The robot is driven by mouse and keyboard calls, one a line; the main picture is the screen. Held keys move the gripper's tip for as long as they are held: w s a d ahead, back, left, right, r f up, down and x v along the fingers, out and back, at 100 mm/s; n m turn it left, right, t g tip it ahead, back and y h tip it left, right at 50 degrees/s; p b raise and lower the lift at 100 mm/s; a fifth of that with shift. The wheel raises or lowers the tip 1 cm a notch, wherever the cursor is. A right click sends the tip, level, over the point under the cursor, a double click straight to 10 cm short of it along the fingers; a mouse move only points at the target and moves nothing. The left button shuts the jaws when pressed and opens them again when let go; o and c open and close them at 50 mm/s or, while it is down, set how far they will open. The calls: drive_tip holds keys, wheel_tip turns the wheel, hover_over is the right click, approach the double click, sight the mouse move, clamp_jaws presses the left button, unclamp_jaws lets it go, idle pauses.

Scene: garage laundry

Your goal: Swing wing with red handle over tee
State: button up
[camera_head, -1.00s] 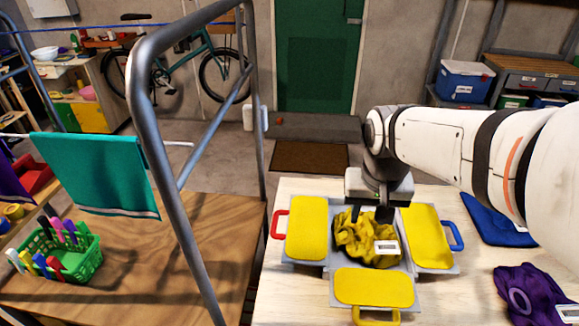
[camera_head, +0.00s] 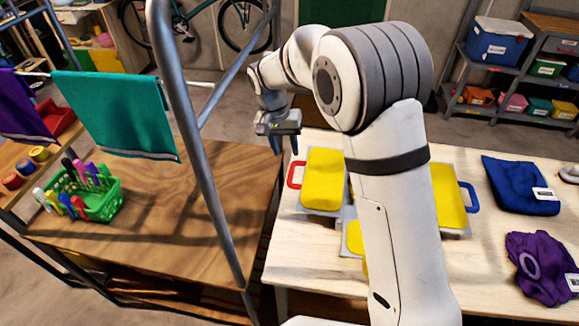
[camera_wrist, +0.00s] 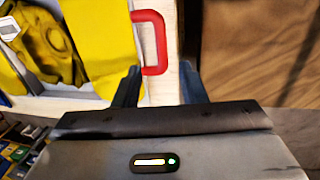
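The yellow wing (camera_head: 323,182) lies flat at the left of the folding board, its red handle (camera_head: 294,175) sticking out to the left. In the wrist view the red handle (camera_wrist: 161,45) reaches down between my open fingertips in the picture; contact is not visible. My gripper (camera_head: 285,148) is empty, pointing down near the handle at the wing's far left corner. The crumpled yellow tee (camera_wrist: 42,42) lies beside the wing in the wrist view. In the head view my arm hides the tee and the board's middle.
The right wing with a blue handle (camera_head: 468,197) lies flat. Folded blue cloth (camera_head: 520,185) and purple cloth (camera_head: 540,268) lie on the pale table (camera_head: 300,255) to the right. A metal rack post (camera_head: 190,150) stands left of my gripper, by the wooden table (camera_head: 130,240).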

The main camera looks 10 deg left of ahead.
sight(290, 171)
drive_tip(key=shift+d+f+p, duration=0.2)
drive_tip(key=shift+f, duration=1.1)
drive_tip(key=shift+d+f+p, duration=0.2)
drive_tip(key=shift+d+f, duration=0.05)
drive_tip(key=shift+f, duration=1.1)
drive_tip(key=shift+d+f+p, duration=0.2)
drive_tip(key=shift+f, duration=1.1)
drive_tip(key=shift+c, duration=0.6)
clamp_jaws()
